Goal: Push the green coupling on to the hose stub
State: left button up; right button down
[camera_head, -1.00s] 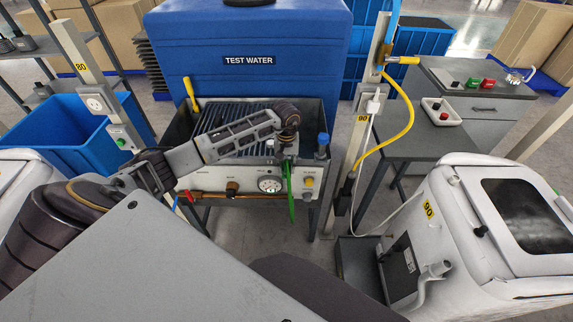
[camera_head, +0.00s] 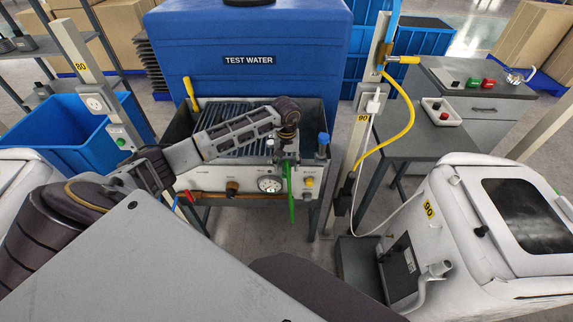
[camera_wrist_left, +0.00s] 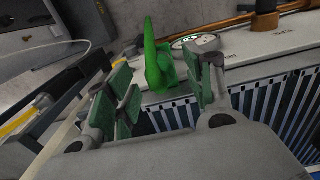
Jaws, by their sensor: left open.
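A green, lever-like part (camera_head: 291,180) hangs down the front panel of the test bench, right of the round gauge. In the left wrist view it shows as a tapered green piece (camera_wrist_left: 155,62) with a block beside it; I cannot tell if it is the coupling. My left gripper (camera_head: 287,155) is above that panel. In the left wrist view its fingers (camera_wrist_left: 168,95) are open, with the green part beyond and between them; contact is unclear. Small green (camera_head: 473,82) and red (camera_head: 488,83) pieces lie on the right bench. I cannot make out the hose stub for certain. My right gripper is not in view.
The test bench panel carries a gauge (camera_head: 270,184) and a brown knob (camera_head: 232,188). A blue-capped fitting (camera_head: 322,146) stands at its right. A post (camera_head: 357,140) with a yellow hose (camera_head: 405,115) rises beyond. A white machine (camera_head: 490,230) fills the lower right.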

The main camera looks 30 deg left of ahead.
pick_arm(q)
notch_tip(320, 180, up, 11)
jog(key=shift+f, duration=0.15)
dwell(0.4)
dwell(0.5)
